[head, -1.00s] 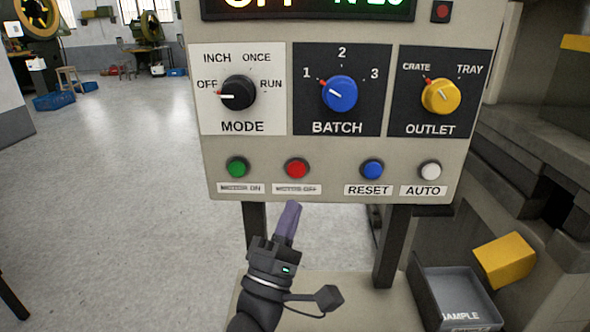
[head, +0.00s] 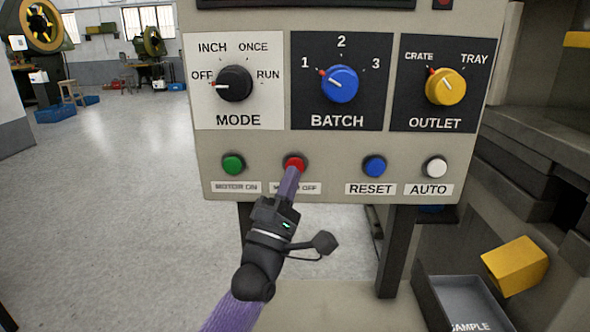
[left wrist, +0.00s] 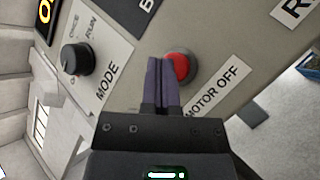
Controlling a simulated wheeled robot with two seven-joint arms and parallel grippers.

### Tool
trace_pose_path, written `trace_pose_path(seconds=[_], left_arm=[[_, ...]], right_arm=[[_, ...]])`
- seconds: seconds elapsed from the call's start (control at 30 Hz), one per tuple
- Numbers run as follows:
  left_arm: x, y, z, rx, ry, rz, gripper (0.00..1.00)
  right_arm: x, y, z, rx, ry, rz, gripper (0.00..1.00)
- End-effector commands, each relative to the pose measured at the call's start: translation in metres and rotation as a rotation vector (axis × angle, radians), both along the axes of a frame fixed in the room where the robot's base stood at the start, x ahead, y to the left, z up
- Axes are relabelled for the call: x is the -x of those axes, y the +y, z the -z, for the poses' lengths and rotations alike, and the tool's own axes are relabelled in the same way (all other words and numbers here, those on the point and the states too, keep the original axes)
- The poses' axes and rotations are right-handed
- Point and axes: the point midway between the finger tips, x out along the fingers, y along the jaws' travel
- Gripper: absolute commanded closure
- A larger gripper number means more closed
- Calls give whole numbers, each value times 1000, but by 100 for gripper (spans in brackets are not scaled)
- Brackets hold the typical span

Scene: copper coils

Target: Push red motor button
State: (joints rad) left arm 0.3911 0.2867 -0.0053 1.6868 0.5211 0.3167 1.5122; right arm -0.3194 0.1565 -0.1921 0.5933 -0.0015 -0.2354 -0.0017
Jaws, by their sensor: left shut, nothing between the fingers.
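The red motor button (head: 294,162) sits in the lower row of the control panel (head: 330,150), above the label "MOTOR OFF". My left gripper (head: 292,170) is shut and empty, its purple fingertips reaching up to the lower part of the red button in the head view and partly covering the label. In the left wrist view the red button (left wrist: 177,68) shows just right of the shut fingertips (left wrist: 162,62). I cannot tell whether the tips touch it. My right gripper is not in view.
The green button (head: 233,163) is left of the red one; the blue RESET button (head: 374,166) and white AUTO button (head: 435,166) are to the right. The mode (head: 235,84), batch (head: 339,84) and outlet (head: 445,87) knobs sit above. A grey sample tray (head: 462,300) is low on the right.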

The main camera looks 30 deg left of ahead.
Motion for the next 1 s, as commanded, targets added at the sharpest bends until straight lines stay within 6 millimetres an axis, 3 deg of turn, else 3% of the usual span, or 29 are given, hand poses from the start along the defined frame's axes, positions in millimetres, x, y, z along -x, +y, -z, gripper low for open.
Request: trace_pose_path(seconds=[0.5, 1.0], left_arm=[[0, 0, 0, 0, 0, 0, 100], [0, 0, 0, 0, 0, 0, 100]], right_arm=[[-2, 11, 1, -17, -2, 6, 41], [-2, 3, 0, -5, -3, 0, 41]])
